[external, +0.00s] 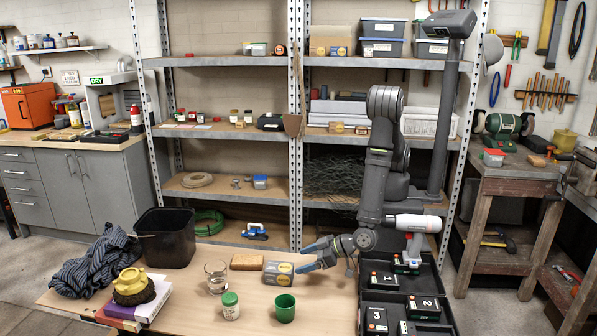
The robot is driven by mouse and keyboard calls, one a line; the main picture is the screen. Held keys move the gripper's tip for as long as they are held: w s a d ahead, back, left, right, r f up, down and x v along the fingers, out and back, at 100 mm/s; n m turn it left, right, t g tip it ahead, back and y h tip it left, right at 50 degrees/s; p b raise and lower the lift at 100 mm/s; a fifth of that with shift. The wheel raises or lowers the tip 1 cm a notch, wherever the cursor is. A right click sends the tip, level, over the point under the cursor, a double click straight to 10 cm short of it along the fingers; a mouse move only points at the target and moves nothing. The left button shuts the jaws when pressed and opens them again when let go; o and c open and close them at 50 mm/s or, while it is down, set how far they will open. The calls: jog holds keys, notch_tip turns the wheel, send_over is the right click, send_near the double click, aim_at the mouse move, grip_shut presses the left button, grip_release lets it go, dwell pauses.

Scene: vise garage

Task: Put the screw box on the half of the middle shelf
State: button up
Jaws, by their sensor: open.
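A grey box with a round yellow label, which looks like the screw box (278,273), lies on the wooden table between a brown block and a green cup. My gripper (302,258) has blue fingers and is open just right of the box, pointing left. The lower fingertip is close to the box's right end; I cannot tell if they touch. The metal rack behind has several levels. A middle shelf (220,131) holds jars and small boxes, with similar yellow-labelled boxes (337,127) in its right bay.
Black numbered cases (402,300) lie at right. A black bin (165,238) and books (137,306) are at left.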

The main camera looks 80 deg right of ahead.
aim_at(279, 267)
jog(key=x, duration=0.5)
jog(key=shift+d+x, duration=0.15)
jog(key=shift+x, duration=1.2)
jog(key=shift+d+x, duration=0.1)
jog(key=shift+x, duration=1.2)
jog(key=shift+r, duration=0.1)
jog(key=c, duration=1.4)
jog(key=shift+r, duration=0.15)
jog(key=shift+r, duration=0.5)
jog(key=r, duration=0.1)
jog(key=d+r, duration=0.1)
jog(key=r, duration=0.1)
jog(key=shift+w+r, duration=0.15)
jog(key=shift+r, duration=0.1)
jog(key=w+d+r, duration=0.2)
jog(key=d+r, duration=0.4)
jog(key=d, duration=0.4)
jog(key=shift+w+d, duration=0.2)
jog(key=shift+w, duration=0.2)
